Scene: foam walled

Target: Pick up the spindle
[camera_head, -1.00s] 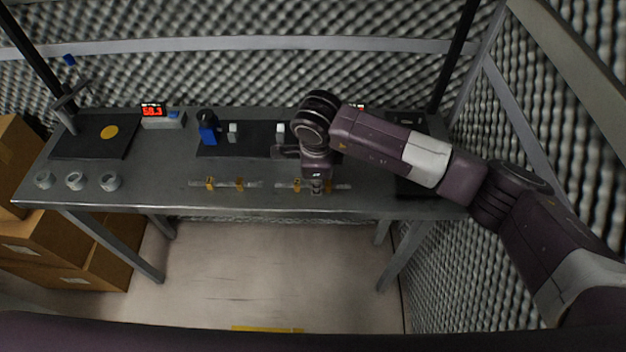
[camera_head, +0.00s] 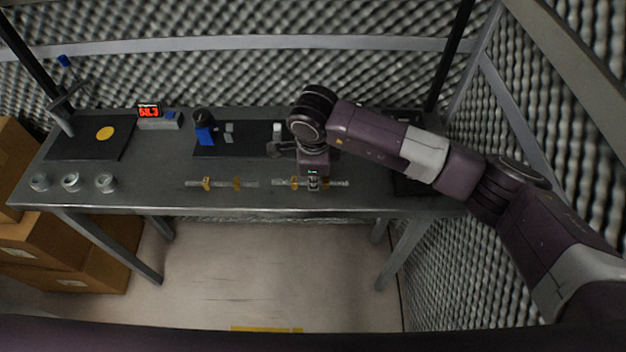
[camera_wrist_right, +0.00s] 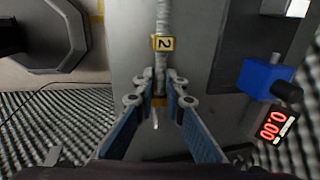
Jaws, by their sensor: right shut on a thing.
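Two thin grey spindles with yellow collars lie along the front of the table. The left spindle (camera_head: 222,184) has no gripper at it. A yellow collar marked 2 (camera_wrist_right: 163,43) shows just beyond the fingertips. I cannot tell whether the spindle is clear of the table. My left gripper is not in view.
The grey table (camera_head: 150,198) holds three grey rings (camera_head: 71,182) at left, a dark pad with a yellow disc (camera_head: 104,133), a red-lit display (camera_head: 149,111) and a blue device (camera_head: 204,134) on a black mat. Cardboard boxes (camera_head: 70,250) stand at lower left. Foam walls close in behind and right.

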